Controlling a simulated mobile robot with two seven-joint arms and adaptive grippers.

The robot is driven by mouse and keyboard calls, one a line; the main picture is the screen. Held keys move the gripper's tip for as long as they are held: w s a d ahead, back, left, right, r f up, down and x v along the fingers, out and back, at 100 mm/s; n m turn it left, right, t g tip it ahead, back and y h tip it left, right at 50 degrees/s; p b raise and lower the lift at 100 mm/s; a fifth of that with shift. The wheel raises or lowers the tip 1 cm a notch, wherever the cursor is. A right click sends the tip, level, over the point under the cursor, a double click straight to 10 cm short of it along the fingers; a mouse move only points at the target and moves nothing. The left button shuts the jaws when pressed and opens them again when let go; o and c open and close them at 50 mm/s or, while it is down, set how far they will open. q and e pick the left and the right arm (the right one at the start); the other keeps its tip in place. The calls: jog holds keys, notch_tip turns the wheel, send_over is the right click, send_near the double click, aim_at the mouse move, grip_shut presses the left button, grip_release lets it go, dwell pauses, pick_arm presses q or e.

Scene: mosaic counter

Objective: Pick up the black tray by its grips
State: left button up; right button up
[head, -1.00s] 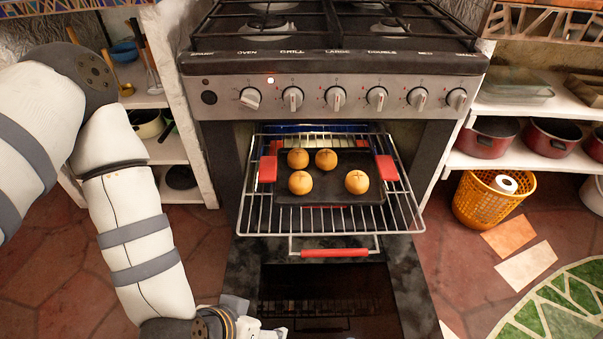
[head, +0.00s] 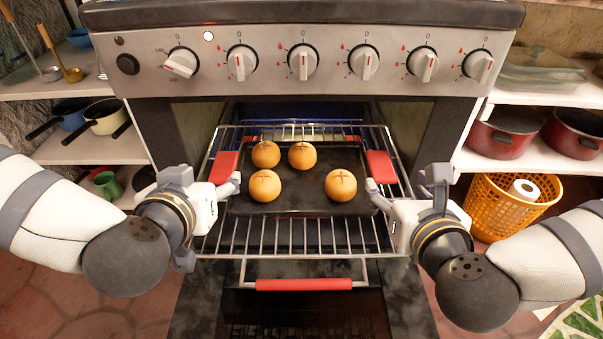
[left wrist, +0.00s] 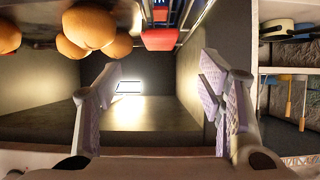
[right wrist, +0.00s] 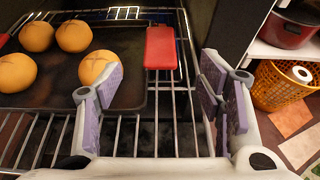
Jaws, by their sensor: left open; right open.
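The black tray (head: 300,200) lies on the pulled-out oven rack with several round buns (head: 265,186) on it. Its red left grip (head: 224,167) and red right grip (head: 380,166) stand at its two sides. My left gripper (head: 207,183) is open and empty just in front of the left grip. In the left wrist view, that grip (left wrist: 160,39) shows beyond the gap between the fingers. My right gripper (head: 406,185) is open and empty just in front of the right grip. In the right wrist view, that grip (right wrist: 160,48) lies ahead of the spread fingers.
The wire rack (head: 300,238) sticks out over the open oven door with its red handle (head: 304,284). Stove knobs (head: 303,62) are above. Shelves with pots (head: 503,136) flank the oven, and an orange basket (head: 490,205) stands at right.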

aim_at(224, 165)
pick_arm(q)
jog(key=x, duration=1)
jog(key=shift+w+f, duration=0.2)
jog(key=shift+w, duration=0.15)
pick_arm(e)
jog(key=x, duration=1)
jog(key=shift+w+f, duration=0.2)
jog(key=shift+w, duration=0.1)
pick_arm(q)
grip_shut()
pick_arm(e)
grip_shut()
